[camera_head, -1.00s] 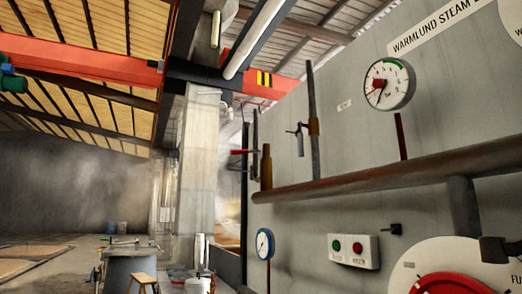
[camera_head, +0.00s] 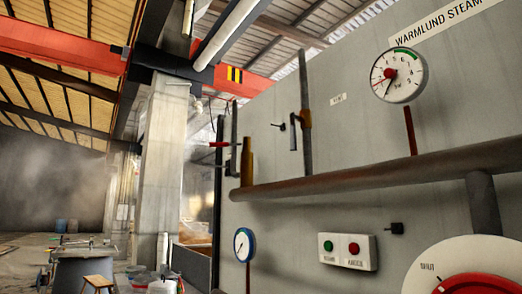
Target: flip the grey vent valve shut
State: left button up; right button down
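A grey lever handle (camera_head: 293,136), likely the vent valve, hangs down beside a thin dark upright pipe (camera_head: 305,75) with a brass fitting (camera_head: 304,119). It stands above the thick rusty horizontal pipe (camera_head: 350,175) on the grey boiler wall. A short dark stub (camera_head: 279,127) sticks out to its left. The handle is small, and I cannot tell its exact setting. A second valve with a red lever (camera_head: 219,144), pointing left, is further along at the left. Neither of my grippers is in view.
A white-faced pressure gauge (camera_head: 398,75) is at upper right, and a blue-rimmed gauge (camera_head: 244,245) is low. A button box (camera_head: 348,252) has green and red buttons. A red wheel (camera_head: 478,285) on a white dial marked SHUT is at lower right. A stool (camera_head: 98,283) stands left.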

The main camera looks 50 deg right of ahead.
aim_at(293, 147)
jog(key=z, duration=0.5)
jog(key=i, duration=1.45)
jog(key=z, duration=1.6)
jog(key=i, duration=0.4)
jog(key=z, duration=0.4)
